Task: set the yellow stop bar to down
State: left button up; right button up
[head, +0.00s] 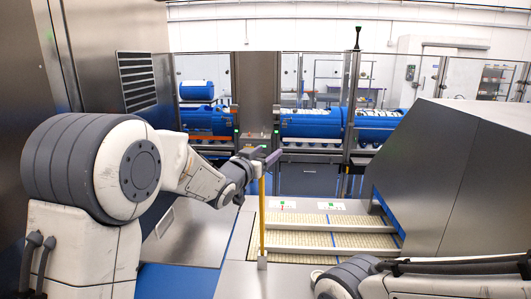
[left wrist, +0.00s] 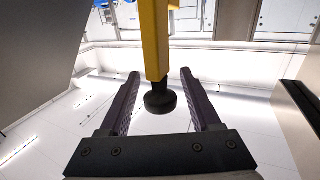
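The yellow stop bar (head: 262,222) stands upright in the head view, in front of the conveyor lanes, with its lower end at a small pale bracket. My left gripper (head: 264,158) is at the bar's upper end. In the left wrist view the yellow bar (left wrist: 154,40) ends in a black round knob (left wrist: 160,102). The knob lies between the two fingers of the left gripper (left wrist: 160,76), with a gap showing on both sides. The left gripper is open. My right arm shows at the lower right of the head view; its gripper is out of view.
Cream conveyor lanes (head: 305,239) with metal rails lie right of the bar. A large grey metal housing (head: 440,170) stands on the right. Blue tubs (head: 310,123) sit in the machines behind. A tall steel cabinet (head: 110,40) is close on the left.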

pick_arm(q)
grip_shut()
dwell(1.2)
